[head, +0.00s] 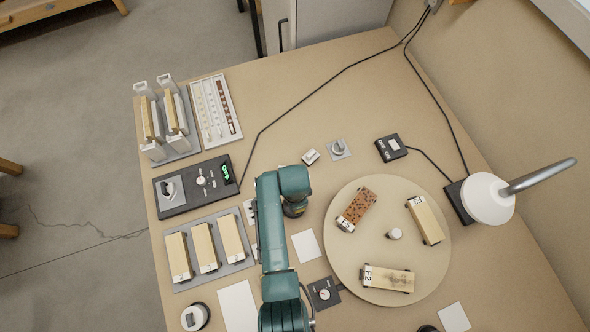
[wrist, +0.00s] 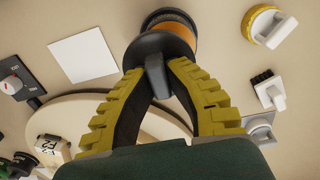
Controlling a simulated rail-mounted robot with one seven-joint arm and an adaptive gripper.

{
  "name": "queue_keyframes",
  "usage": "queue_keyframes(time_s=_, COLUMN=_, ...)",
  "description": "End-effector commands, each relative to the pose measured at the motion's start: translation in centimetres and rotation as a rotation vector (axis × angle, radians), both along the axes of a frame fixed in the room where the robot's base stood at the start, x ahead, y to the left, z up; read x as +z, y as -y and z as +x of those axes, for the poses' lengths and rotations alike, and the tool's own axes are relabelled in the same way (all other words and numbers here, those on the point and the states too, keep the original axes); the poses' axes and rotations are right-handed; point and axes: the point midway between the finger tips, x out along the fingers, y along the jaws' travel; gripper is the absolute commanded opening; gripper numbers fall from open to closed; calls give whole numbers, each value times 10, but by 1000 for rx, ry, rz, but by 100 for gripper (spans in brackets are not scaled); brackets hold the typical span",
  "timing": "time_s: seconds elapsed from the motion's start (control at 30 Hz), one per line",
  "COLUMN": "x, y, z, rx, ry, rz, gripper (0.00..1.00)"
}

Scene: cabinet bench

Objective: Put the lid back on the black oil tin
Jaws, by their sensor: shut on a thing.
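My gripper (wrist: 156,72) has its two yellow ribbed fingers closed on the upright tab of a black round lid (wrist: 150,45) in the wrist view. Right behind the lid is a round body (wrist: 178,27) with an amber-brown band and a dark edge, partly covered by the lid. I cannot tell whether the lid touches it or is in front of it, nor whether it is the black oil tin. In the head view my teal arm hides the lid and most of this spot, left of the round turntable (head: 340,262).
A white card (head: 305,246), a dial box (head: 323,294), a small brush (head: 311,156) and a grey knob plate (head: 338,149) are near my arm. A yellow-rimmed round item (wrist: 272,27) is at the wrist view's upper right. Wooden blocks and a lamp (head: 488,199) stand farther off.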

Motion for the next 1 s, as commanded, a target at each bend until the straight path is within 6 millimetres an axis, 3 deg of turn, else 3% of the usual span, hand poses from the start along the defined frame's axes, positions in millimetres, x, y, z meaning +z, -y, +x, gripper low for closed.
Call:
queue_keyframes(time_s=0.03, x=13, y=1, z=5, rx=-2, ry=2, rz=0, gripper=0)
queue_keyframes(time_s=0.23, x=20, y=1, z=12, rx=-4, ry=16, rz=2, gripper=0)
queue_keyframes(time_s=0.8, x=-33, y=1, z=12, rx=-3, ry=17, rz=2, gripper=0)
queue_keyframes(time_s=1.0, x=-43, y=1, z=13, rx=-3, ry=17, rz=2, gripper=0)
